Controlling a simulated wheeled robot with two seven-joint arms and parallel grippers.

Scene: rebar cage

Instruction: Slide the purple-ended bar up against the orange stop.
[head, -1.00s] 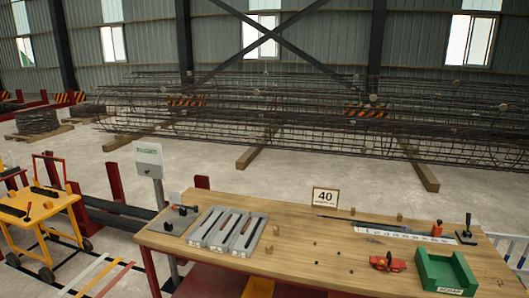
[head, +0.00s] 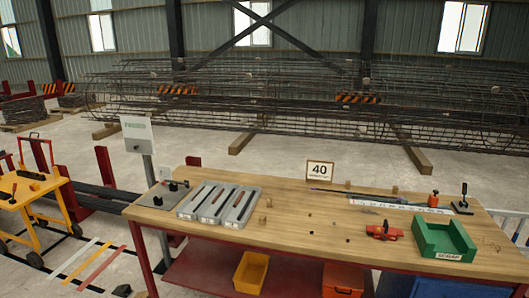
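A long thin dark bar (head: 365,195) lies on the wooden workbench (head: 290,232) towards its back right. Its left end, by the number 40 sign, looks faintly purple, but is too small to tell surely. The orange stop (head: 433,199) stands upright near the bar's right end. I cannot tell whether the bar touches it. A white marked strip (head: 398,206) lies in front of the bar. Neither of my grippers shows in the head view.
A green bin (head: 444,242), a red tool (head: 383,232) and a black lever device (head: 463,203) stand on the right. Grey trays (head: 218,204) lie on the left. Small blocks dot the middle. A yellow cart (head: 30,205) stands left of the bench, and a rebar cage (head: 270,108) lies behind.

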